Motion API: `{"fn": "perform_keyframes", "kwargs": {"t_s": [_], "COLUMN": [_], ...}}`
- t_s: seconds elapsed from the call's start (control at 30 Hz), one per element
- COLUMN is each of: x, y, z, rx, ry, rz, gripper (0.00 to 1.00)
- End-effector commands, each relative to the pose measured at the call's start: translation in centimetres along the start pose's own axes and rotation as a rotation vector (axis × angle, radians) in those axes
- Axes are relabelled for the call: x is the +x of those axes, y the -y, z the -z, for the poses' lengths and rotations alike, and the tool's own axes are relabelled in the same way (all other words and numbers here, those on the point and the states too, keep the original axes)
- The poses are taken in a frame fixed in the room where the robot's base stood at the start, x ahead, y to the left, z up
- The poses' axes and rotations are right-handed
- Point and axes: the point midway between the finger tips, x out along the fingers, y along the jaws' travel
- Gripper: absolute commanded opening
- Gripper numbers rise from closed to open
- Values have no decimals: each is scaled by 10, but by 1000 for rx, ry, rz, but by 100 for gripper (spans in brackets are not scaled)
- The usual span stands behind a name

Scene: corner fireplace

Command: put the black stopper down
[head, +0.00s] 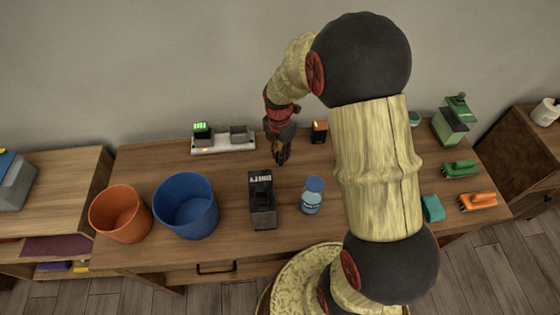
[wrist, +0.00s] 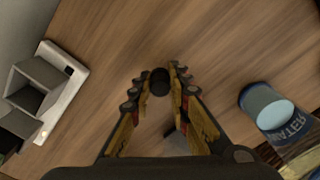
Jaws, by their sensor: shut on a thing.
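The black stopper (wrist: 159,82) is a small dark round piece between my fingertips in the wrist view. My gripper (wrist: 158,80) is shut on it, with one finger on each side. In the head view my gripper (head: 281,161) points down over the back middle of the wooden table (head: 225,168). The stopper is too small and dark to make out there. I cannot tell whether the stopper touches the table top.
A blue-topped water container (head: 311,203) and a black labelled stand (head: 262,200) are in front of my gripper. A white charger base (head: 224,148) is left. Blue (head: 186,208) and orange (head: 118,214) bins stand front left. Bare wood lies below my gripper.

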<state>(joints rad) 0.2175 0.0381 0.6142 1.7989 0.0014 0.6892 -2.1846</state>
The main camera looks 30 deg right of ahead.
Motion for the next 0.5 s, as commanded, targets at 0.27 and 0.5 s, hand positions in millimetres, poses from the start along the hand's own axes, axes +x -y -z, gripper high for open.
{"fn": "perform_keyframes", "kwargs": {"t_s": [0.27,0.5], "x": [28,29], "y": [0,0], "z": [0,0], "rx": [0,0], "ry": [0,0], "rz": [0,1], "gripper": [2,2]}}
